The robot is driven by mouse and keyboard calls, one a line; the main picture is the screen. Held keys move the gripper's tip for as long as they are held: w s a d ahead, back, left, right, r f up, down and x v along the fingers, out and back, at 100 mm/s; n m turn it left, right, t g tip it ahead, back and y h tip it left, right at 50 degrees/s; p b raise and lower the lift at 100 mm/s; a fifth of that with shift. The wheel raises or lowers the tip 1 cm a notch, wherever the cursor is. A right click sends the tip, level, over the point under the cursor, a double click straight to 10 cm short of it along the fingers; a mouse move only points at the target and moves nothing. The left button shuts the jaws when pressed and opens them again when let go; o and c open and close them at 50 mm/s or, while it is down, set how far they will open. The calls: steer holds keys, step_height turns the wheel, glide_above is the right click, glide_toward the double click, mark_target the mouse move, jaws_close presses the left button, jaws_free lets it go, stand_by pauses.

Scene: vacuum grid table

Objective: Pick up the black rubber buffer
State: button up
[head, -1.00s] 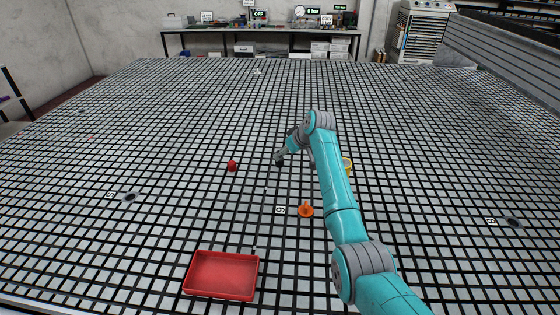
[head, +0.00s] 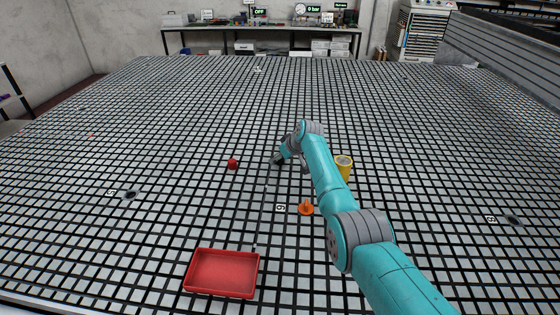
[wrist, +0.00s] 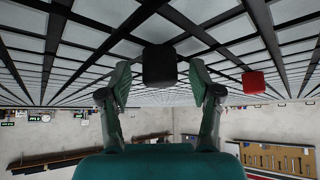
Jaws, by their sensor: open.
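The black rubber buffer (wrist: 160,65) shows in the wrist view as a dark block on the grid table, in line with the gap between my fingertips. My gripper (wrist: 160,84) is open, with one finger on each side of that gap and nothing clamped. I cannot tell whether the fingertips reach around the buffer. In the head view my gripper (head: 277,160) is low over the middle of the table, and the buffer cannot be told apart from it there.
A red object (head: 232,164) stands left of my gripper; it also shows in the wrist view (wrist: 253,82). A yellow cylinder (head: 344,163) is right of my arm. An orange cone-like piece (head: 306,208) and a red tray (head: 222,272) are nearer. The grid table (head: 150,110) is largely clear.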

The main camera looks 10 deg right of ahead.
steer(key=c, duration=1.1)
steer(key=shift+c, duration=0.2)
